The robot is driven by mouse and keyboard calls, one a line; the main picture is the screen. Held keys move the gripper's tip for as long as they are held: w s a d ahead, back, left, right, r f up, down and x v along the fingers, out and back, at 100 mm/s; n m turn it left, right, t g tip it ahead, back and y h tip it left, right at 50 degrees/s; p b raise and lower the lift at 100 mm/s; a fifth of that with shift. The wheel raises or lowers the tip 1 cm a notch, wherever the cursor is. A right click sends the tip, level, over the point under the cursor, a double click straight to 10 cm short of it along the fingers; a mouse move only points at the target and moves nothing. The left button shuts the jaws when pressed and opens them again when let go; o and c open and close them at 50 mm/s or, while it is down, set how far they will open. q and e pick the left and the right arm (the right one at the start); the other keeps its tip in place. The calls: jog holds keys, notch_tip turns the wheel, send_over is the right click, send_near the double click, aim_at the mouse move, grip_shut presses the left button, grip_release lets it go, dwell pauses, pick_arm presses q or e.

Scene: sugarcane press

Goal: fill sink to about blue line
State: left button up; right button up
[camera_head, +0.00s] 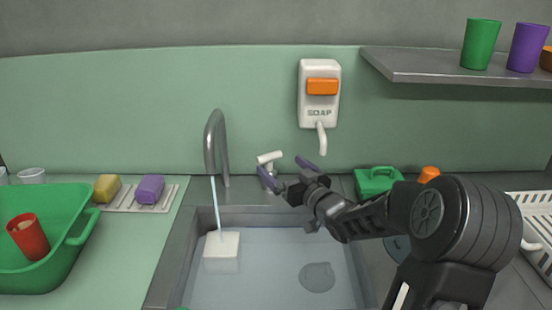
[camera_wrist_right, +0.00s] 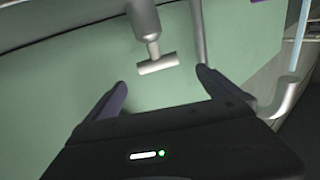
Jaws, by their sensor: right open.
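The grey faucet (camera_head: 215,145) stands behind the sink (camera_head: 168,262), and a thin stream of water (camera_head: 215,205) runs from it. Water (camera_head: 270,260) covers the sink floor. I cannot make out a blue line on the walls. A pale T-shaped tap handle (camera_head: 270,157) stands right of the faucet. My right gripper (camera_head: 287,170) is open at this handle. In the right wrist view the handle (camera_wrist_right: 158,65) shows just ahead of and between the open fingertips (camera_wrist_right: 162,82), with nothing gripped. My left gripper is not in view.
A pale block (camera_head: 222,246) sits in the sink under the stream. A dark round shape (camera_head: 317,277) shows in the water. A green tub (camera_head: 70,255) with a red cup (camera_head: 28,237) stands left. A soap dispenser (camera_head: 320,95) hangs above; a shelf (camera_head: 450,65) is upper right.

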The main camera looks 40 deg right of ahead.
aim_at(271, 160)
jog(key=shift+w+f+n, duration=0.1)
jog(key=shift+f+n, duration=0.2)
jog(key=shift+w, duration=0.1)
jog(key=w, duration=0.7)
jog(key=shift+w+d, duration=0.3)
jog(key=shift+d, duration=0.1)
jog(key=c, duration=1.1)
